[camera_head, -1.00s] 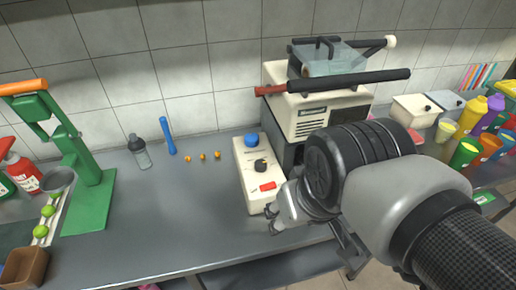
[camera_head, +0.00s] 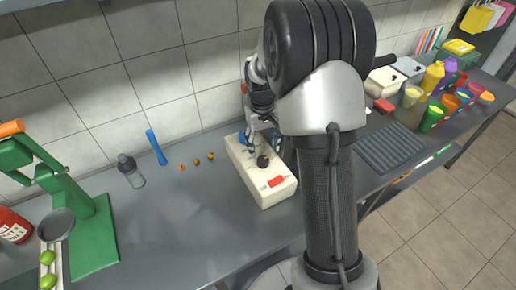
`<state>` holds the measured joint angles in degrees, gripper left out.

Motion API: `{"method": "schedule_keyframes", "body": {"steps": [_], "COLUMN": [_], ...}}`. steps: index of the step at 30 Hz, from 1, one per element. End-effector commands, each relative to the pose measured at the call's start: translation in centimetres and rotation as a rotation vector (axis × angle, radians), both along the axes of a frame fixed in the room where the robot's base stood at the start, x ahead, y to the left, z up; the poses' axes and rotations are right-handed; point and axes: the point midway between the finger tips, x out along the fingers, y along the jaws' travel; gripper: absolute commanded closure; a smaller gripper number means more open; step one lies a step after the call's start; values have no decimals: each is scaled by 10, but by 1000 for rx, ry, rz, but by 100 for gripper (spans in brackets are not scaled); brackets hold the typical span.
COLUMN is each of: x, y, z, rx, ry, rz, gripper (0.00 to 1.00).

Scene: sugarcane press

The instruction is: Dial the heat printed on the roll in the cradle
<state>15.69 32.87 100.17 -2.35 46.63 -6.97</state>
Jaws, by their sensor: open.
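A cream control box (camera_head: 248,172) lies on the counter. It carries a black knob (camera_head: 263,161) and a red switch (camera_head: 276,181). A blue knob (camera_head: 244,139) at its far end is partly covered by my gripper. My gripper (camera_head: 263,150) points down just above the black knob with its fingers apart. I cannot tell whether a finger touches the knob. The knob's markings are too small to read. The white machine behind is almost wholly hidden by my arm. I cannot make out the roll, its cradle or any printed heat.
A green press (camera_head: 85,220) stands at the left. A grey bottle (camera_head: 131,171), a blue stick (camera_head: 156,147) and small orange pieces (camera_head: 196,162) lie left of the box. Several coloured cups and bottles (camera_head: 433,116) and a dark ribbed tray (camera_head: 392,147) are at the right.

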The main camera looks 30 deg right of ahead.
Motion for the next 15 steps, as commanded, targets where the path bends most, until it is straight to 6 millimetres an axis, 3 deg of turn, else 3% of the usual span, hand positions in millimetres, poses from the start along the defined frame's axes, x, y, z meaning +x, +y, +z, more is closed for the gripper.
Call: {"method": "schedule_keyframes", "body": {"steps": [9, 15], "x": [-1, -1], "y": [-2, -3], "z": [-50, -70], "rx": [0, 0], "ry": [4, 2], "rz": [0, 0], "gripper": [46, 46]}}
